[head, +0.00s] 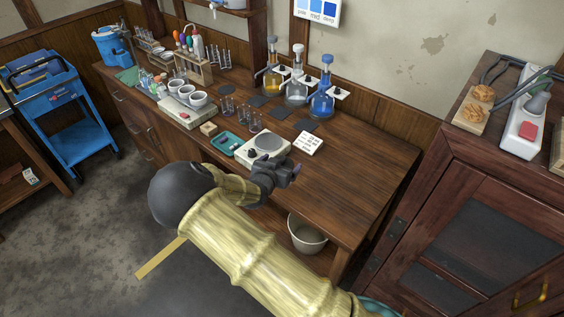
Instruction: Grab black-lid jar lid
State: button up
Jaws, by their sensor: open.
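I cannot pick out a black-lid jar or its lid with certainty. Several small bottles (150,84) stand at the left part of the wooden bench (358,160), too small to tell their lids. My gripper (294,169) is open, dark grey, over the bench's front edge, just right of and in front of a white hot plate (258,150) with a grey round top. I see nothing between its jaws. My arm hides part of the bench front.
Three flasks with yellow, clear and blue liquid (321,98) stand along the back. A teal tray (226,143), a white scale with cups (187,112) and test-tube racks (194,68) crowd the left. The bench's right end is clear. A bucket (306,236) stands below; a dark cabinet (470,190) is at right.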

aim_at(281, 159)
jog(key=shift+w+d+f, duration=0.1)
jog(key=shift+w+f, duration=0.05)
jog(key=shift+w, duration=0.15)
jog(key=c, duration=1.1)
jog(key=shift+o, duration=0.2)
notch_tip(281, 159, up, 10)
jog(key=shift+r+b, duration=0.1)
jog(key=shift+b, duration=0.4)
